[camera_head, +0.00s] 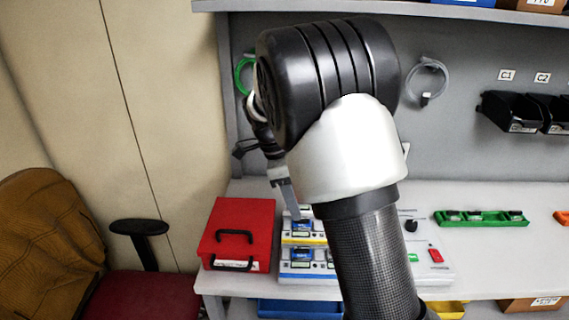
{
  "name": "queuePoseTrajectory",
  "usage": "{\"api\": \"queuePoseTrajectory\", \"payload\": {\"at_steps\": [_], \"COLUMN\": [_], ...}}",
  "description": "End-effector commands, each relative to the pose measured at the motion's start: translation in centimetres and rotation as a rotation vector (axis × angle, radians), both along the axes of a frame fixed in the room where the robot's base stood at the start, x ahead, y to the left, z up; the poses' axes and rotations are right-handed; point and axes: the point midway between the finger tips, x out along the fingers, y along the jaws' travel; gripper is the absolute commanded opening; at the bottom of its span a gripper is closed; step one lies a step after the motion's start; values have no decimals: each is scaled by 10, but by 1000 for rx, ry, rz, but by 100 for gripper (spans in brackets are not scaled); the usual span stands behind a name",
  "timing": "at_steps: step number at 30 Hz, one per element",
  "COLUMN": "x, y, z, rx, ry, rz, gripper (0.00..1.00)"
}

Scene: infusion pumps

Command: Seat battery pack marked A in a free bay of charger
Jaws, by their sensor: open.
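My gripper (289,205) hangs at the left of my arm, pointing down above the stacked devices. Only part of it shows; one grey finger is clear, and I see nothing held in it. A green tray (452,222) on the bench at right holds several small dark blocks that look like packs. No mark A can be read on any of them. White devices with blue screens (298,255) stand left of my arm. A pale unit with a red switch (436,256) shows right of it. My arm hides the middle, and I cannot tell which is the charger.
A red case (238,228) with black handles stands at the bench's left end. Black bins (512,112) and a coiled grey cable (427,78) hang on the back panel. A chair (130,294) stands at lower left.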

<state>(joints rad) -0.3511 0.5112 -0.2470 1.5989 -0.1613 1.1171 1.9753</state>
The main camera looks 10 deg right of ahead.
Motion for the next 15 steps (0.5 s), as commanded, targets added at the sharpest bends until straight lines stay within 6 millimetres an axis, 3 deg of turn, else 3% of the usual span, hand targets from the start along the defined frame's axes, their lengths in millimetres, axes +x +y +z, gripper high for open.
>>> {"api": "queuePoseTrajectory", "payload": {"at_steps": [1,9,15], "x": [1,1,0], "y": [4,20,28], "z": [16,83,118], "rx": [1,0,0], "ry": [-7,-15,-18], "rz": [2,0,-2], "gripper": [45,45,45]}}
